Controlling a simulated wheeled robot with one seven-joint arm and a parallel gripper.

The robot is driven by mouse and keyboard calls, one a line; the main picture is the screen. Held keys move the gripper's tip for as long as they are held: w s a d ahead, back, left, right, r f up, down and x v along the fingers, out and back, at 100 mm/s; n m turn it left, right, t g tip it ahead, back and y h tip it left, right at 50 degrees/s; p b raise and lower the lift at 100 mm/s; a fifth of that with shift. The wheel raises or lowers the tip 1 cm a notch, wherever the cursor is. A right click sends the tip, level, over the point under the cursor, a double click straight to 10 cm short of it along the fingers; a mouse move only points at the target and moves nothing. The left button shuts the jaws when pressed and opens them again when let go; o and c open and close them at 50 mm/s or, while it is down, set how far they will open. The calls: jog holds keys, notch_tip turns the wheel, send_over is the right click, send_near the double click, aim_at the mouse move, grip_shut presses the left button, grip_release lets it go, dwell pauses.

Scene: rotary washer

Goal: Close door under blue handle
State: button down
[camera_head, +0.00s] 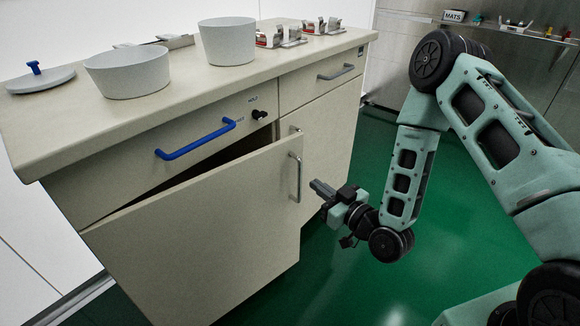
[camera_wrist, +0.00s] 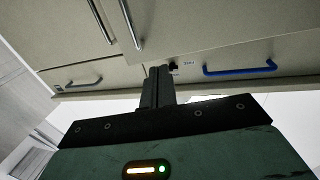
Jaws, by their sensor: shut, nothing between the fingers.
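The cabinet door (camera_head: 205,240) under the drawer with the blue handle (camera_head: 195,141) stands partly open, with a dark gap along its top. It is hinged on the left and carries a vertical metal handle (camera_head: 295,177) near its free edge. My gripper (camera_head: 316,186) is shut and empty, just to the right of that handle; whether it touches the door I cannot tell. In the wrist view the shut fingers (camera_wrist: 158,72) point toward the cabinet, which appears upside down. The blue handle (camera_wrist: 240,71) shows at the right there and the metal door handle (camera_wrist: 130,24) at the top.
The countertop (camera_head: 150,128) holds a round lid (camera_head: 40,82), two grey bowls (camera_head: 127,74) and metal fixtures (camera_head: 285,38). A right drawer with a grey handle (camera_head: 336,73) and the right door (camera_head: 330,125) look shut. Green floor (camera_head: 345,270) is free before the cabinet.

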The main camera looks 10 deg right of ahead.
aim_at(279, 158)
jog(key=x, duration=1.3)
jog(key=shift+a, duration=0.1)
